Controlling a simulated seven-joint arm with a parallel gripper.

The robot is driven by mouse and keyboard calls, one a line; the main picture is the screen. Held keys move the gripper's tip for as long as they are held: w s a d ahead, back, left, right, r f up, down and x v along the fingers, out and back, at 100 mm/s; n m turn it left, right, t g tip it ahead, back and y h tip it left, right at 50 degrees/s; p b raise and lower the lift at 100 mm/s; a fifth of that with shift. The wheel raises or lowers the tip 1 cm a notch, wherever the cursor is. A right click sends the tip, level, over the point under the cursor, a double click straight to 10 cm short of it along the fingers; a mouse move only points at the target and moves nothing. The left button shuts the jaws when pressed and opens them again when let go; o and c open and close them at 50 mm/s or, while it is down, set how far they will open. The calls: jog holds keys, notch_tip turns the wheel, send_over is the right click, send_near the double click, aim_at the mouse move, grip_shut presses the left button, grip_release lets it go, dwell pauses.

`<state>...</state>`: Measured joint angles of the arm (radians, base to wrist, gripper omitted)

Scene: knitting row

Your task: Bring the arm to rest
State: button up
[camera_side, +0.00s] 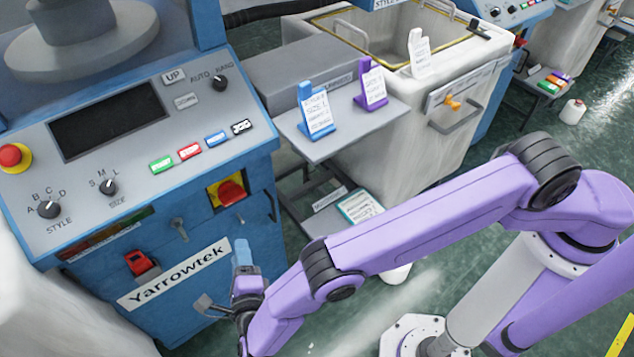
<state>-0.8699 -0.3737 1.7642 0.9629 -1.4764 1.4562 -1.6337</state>
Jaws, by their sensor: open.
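My gripper (240,275) is at the lower middle, at the end of my purple arm. It is low in front of the blue Yarrowtek machine (165,205), close to the right end of its name plate. The gripper is open, and I see nothing held in it. Its fingers are small in this view, and I cannot tell whether any part touches the machine. My arm reaches across from the right, bent at a raised elbow.
The machine's panel has knobs, coloured buttons and a red emergency button (12,156). A grey shelf (350,132) carries a blue stand (315,112) and a purple stand (371,84) with cards. Behind is a pale bin (425,125). Green floor lies below.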

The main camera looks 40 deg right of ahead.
jog(key=s+d+r+m+g, duration=0.1)
jog(key=d+r+m+g, duration=0.4)
jog(key=d+r+m, duration=0.4)
jog(key=s+d+r+m+g, duration=0.1)
jog(key=d+r+m+g, duration=0.3)
jog(key=d+r+m, duration=0.55)
jog(key=s+d+r+m+g+y, duration=0.3)
jog(key=s+d+r+m, duration=0.2)
jog(key=s+d+m, duration=0.2)
jog(key=s+d+r+m+g+y, duration=0.3)
jog(key=s+d+r+m, duration=0.3)
jog(key=s+d, duration=0.5)
jog(key=s+m, duration=0.1)
jog(key=s, duration=0.2)
jog(key=shift+s+d+r+m, duration=0.15)
jog(key=shift+s+d+m, duration=0.1)
jog(key=shift+s+m, duration=0.15)
